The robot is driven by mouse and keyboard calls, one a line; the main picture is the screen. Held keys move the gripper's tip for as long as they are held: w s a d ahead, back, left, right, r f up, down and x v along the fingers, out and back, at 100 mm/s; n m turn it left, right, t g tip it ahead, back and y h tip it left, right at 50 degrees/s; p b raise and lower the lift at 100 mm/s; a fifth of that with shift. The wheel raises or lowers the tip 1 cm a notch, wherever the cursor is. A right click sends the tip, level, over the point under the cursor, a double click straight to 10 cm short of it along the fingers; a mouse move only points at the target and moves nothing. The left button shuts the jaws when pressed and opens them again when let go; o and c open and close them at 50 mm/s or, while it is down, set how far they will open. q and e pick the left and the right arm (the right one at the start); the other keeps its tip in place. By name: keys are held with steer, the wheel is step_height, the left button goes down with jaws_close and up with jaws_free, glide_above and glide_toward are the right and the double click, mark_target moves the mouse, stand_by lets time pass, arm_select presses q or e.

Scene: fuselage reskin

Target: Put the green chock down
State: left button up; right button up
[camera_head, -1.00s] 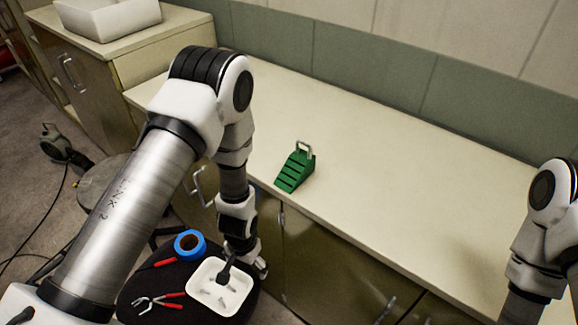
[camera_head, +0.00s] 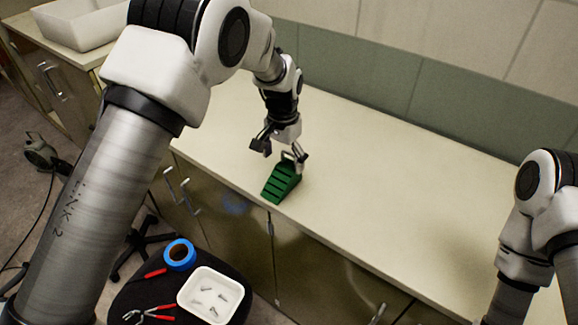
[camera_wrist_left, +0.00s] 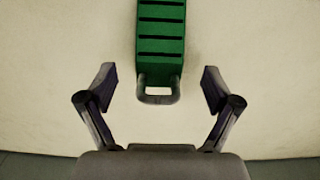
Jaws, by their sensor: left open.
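The green chock (camera_head: 279,184) is a ribbed wedge with a light metal handle, resting on the cream counter (camera_head: 380,190) near its front edge. In the left wrist view the chock (camera_wrist_left: 161,32) comes in from the top, its handle (camera_wrist_left: 158,96) between the open fingers. My left gripper (camera_head: 281,151) is just behind and above the chock at its handle end. In the left wrist view the left gripper (camera_wrist_left: 160,90) is open, with a gap on both sides of the handle. My right arm shows at the right edge; its gripper is out of frame.
A dark stool seat below the counter bears a white tray (camera_head: 182,297) with small metal parts, blue tape (camera_head: 180,254) and red-handled pliers (camera_head: 150,314). A white bin (camera_head: 80,22) stands at the back left. The counter right of the chock is clear.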

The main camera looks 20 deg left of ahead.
mark_target(285, 169)
arm_select(q)
steer(key=shift+w+d+r, duration=0.15)
steer(key=shift+w+r, duration=0.25)
steer(key=shift+w, duration=0.15)
steer(key=shift+s+f+p, duration=0.3)
steer(key=shift+f+p, duration=0.05)
steer(key=shift+f, duration=0.2)
steer(key=shift+s+f+p, duration=0.3)
steer(key=shift+f+p, duration=0.05)
steer(key=shift+f, duration=0.15)
steer(key=f, duration=0.2)
steer(key=w+f+p, duration=0.1)
steer(key=f, duration=0.1)
steer(key=shift+f, duration=0.55)
steer(key=shift+s+r, duration=0.15)
steer(key=shift+s, duration=0.05)
steer(key=shift+c, duration=1)
steer(key=c, duration=1.5)
arm_select(e)
step_height(285, 169, up, 3)
steer(key=shift+r, duration=0.1)
